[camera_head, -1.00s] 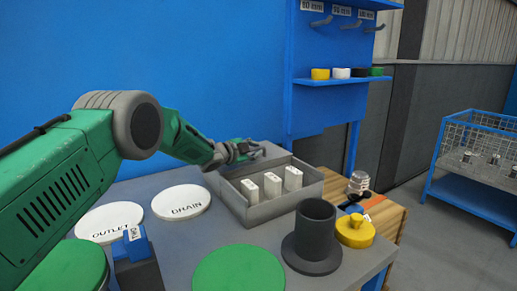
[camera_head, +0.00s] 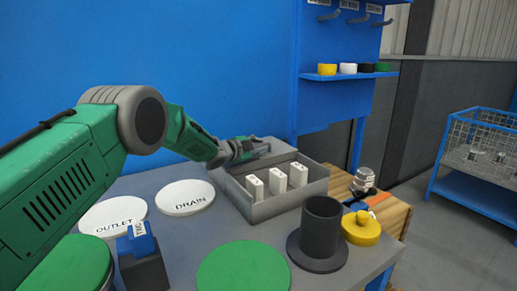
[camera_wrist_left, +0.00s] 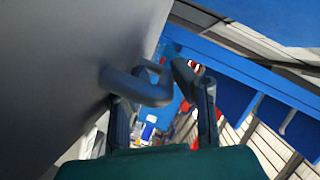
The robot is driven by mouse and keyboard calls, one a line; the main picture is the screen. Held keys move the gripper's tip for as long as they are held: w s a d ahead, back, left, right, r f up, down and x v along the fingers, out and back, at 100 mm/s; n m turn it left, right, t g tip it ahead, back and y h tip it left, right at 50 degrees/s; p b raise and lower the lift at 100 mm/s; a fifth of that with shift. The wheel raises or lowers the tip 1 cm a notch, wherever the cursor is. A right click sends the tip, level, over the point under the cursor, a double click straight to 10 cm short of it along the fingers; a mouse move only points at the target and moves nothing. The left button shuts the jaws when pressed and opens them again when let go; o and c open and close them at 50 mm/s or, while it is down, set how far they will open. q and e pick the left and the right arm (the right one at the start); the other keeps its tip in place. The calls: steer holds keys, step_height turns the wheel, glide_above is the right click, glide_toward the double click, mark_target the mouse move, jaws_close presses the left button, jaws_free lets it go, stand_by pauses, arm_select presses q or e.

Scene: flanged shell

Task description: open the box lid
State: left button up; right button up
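The grey box (camera_head: 289,206) stands on the table with its top open, showing white blocks (camera_head: 277,179) inside. Its grey lid (camera_head: 280,151) is raised at the back edge, partly behind my left gripper. My left gripper (camera_head: 252,150) is at the lid. In the left wrist view, the lid's flat grey face (camera_wrist_left: 70,60) fills the left side, and a bar handle (camera_wrist_left: 140,88) sticks out from it. The fingers of my left gripper stand apart, with the handle by the fingertips; I cannot tell whether they touch it. My right gripper is not in view.
White OUTLET (camera_head: 112,217) and DRAIN (camera_head: 185,197) discs, a green disc (camera_head: 244,269), a dark flanged cylinder (camera_head: 320,230) and a yellow knobbed cap (camera_head: 360,229) surround the box. A blue shelf (camera_head: 345,78) rises behind. A wire cart (camera_head: 480,165) stands at the right.

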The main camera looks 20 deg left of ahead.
arm_select(q)
steer(key=shift+s+a+r, duration=0.15)
steer(key=shift+s+r, duration=0.05)
steer(key=shift+s, duration=0.35)
steer(key=v, duration=1)
steer(key=shift+s+a, duration=0.2)
steer(key=shift+s, duration=0.2)
steer(key=shift+f, duration=0.1)
